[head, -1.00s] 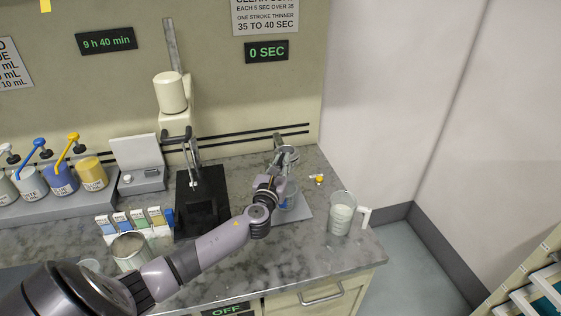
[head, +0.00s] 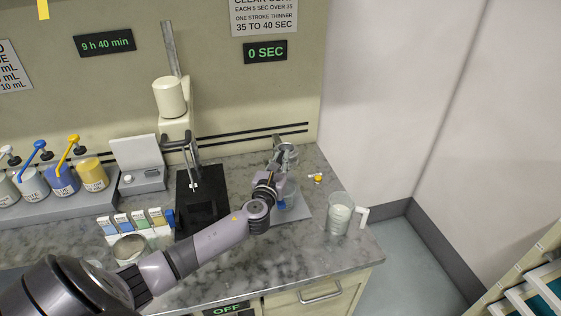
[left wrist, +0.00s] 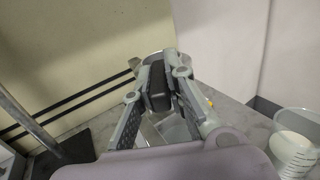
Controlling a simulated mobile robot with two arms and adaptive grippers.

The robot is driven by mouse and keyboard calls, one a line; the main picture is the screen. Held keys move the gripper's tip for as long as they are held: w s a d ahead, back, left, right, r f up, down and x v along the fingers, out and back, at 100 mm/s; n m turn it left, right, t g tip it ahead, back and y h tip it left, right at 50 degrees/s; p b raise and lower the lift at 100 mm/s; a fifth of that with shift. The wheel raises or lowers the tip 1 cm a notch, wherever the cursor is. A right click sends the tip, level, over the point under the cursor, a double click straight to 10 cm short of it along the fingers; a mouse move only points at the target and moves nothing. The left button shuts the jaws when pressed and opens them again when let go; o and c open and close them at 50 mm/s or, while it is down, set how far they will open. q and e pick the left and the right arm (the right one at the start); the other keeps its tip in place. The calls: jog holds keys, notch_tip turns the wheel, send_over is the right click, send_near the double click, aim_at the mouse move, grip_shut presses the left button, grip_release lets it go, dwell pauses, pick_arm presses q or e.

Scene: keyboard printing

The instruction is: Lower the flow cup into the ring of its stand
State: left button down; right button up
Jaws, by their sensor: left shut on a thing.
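My left gripper (head: 279,167) is over the stand at the right of the bench. It is shut on the grey metal flow cup (head: 290,156), which is partly hidden by the fingers. In the left wrist view the fingers (left wrist: 172,88) close together, and a rounded grey rim shows just beyond them (left wrist: 150,59). The stand's flat grey base (head: 298,211) lies under the gripper, with a clear vessel (head: 291,198) on it. The ring is mostly hidden, so I cannot tell whether the cup is in it. My right gripper is not in view.
A handled clear jug (head: 340,212) with white liquid stands right of the stand, near the bench edge. A small yellow-topped item (head: 318,178) lies behind it. A black-based device (head: 200,208) and an open can (head: 130,249) are to the left.

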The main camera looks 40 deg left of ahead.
pick_arm(q)
jog(key=shift+a+r, duration=0.1)
jog(key=shift+r, duration=0.15)
dwell(0.5)
jog(key=shift+r, duration=1)
jog(key=shift+r, duration=0.15)
dwell(0.5)
jog(key=shift+f+b, duration=1.95)
jog(key=shift+f, duration=0.5)
jog(key=shift+s, duration=0.1)
